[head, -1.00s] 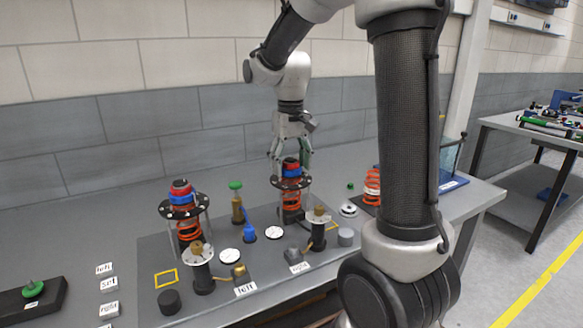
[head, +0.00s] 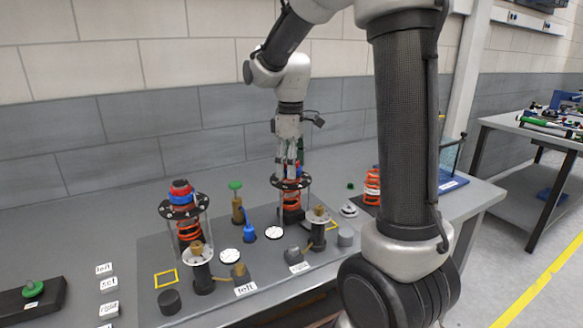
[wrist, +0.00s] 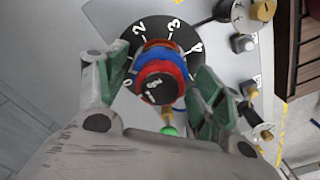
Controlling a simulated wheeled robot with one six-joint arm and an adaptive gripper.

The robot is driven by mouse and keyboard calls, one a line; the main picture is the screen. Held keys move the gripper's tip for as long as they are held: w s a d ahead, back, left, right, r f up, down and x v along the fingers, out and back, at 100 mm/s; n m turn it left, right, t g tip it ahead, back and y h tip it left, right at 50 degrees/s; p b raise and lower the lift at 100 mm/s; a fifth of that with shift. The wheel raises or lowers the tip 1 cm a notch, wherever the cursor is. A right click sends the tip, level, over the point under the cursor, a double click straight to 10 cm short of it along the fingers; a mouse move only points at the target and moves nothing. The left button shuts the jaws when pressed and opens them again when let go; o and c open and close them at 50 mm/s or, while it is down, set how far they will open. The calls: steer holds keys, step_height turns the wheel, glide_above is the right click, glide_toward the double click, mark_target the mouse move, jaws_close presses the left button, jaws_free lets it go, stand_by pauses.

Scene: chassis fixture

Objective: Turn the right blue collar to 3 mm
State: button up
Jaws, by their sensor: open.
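The right blue collar (wrist: 165,64) shows in the wrist view as a blue ring between a red ring and a dark-topped red cap, above a black dial disc (wrist: 137,37) with white numerals 0, 2, 3 and 4 in view. My gripper (wrist: 158,85) is open, with one green-padded finger on each side of the collar. I cannot tell whether the pads touch it. In the head view my gripper (head: 288,163) points down over the right spring unit (head: 291,200) and hides most of its top. The collar's exact reading is unclear.
The left spring unit (head: 188,230) with its own blue collar stands at the left of the grey plate (head: 150,255). A green-topped brass post (head: 237,205) and a blue part (head: 249,233) stand between the units.

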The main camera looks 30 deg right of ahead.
steer(key=n, duration=1.4)
steer(key=shift+c, duration=0.4)
